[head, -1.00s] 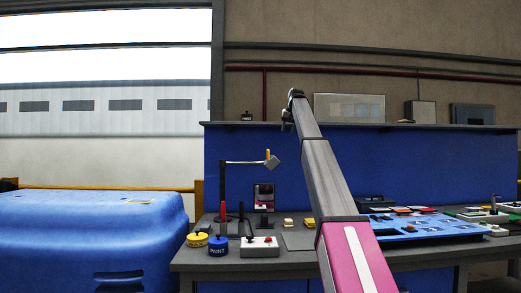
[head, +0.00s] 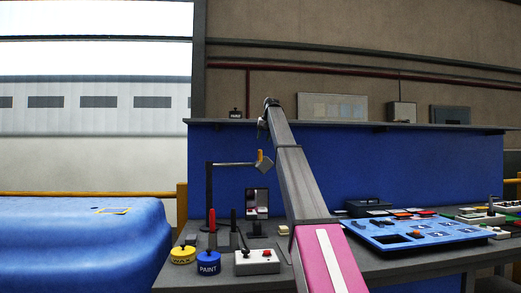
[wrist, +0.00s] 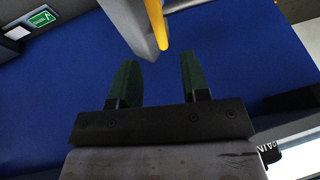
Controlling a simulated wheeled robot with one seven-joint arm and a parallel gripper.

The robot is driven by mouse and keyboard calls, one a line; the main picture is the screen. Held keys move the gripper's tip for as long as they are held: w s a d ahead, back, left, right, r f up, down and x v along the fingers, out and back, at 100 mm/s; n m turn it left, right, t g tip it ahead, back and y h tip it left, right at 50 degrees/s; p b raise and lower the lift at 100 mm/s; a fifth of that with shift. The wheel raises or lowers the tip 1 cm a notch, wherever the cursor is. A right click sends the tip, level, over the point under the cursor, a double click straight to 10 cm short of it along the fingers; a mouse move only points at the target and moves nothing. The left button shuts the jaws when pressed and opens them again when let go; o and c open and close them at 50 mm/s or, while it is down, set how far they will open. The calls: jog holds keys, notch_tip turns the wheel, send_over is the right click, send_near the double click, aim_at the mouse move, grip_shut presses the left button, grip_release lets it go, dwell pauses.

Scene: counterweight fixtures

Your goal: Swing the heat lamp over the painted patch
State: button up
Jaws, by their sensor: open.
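The heat lamp stands on the bench as a dark post with a side arm (head: 230,164) reaching right. Its grey box head (head: 267,167) carries a yellow handle (head: 259,156). The painted patch (head: 114,211) is a yellow-outlined mark on top of the blue body panel at left, well away from the lamp head. My gripper (head: 262,128) is above the lamp head in the head view. In the wrist view, my gripper (wrist: 158,72) is open and empty, with the yellow handle (wrist: 157,25) and grey lamp head (wrist: 133,22) just beyond the fingertips.
A yellow wax tin (head: 183,255), a blue paint tin (head: 208,264) and a control box with a red button (head: 257,262) stand at the bench's left front. A blue tool tray (head: 411,231) lies at right. A shelf (head: 400,126) runs behind my arm.

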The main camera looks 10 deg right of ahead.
jog(key=x, duration=0.6)
jog(key=shift+w+f, duration=0.1)
jog(key=shift+f, duration=0.15)
grip_shut()
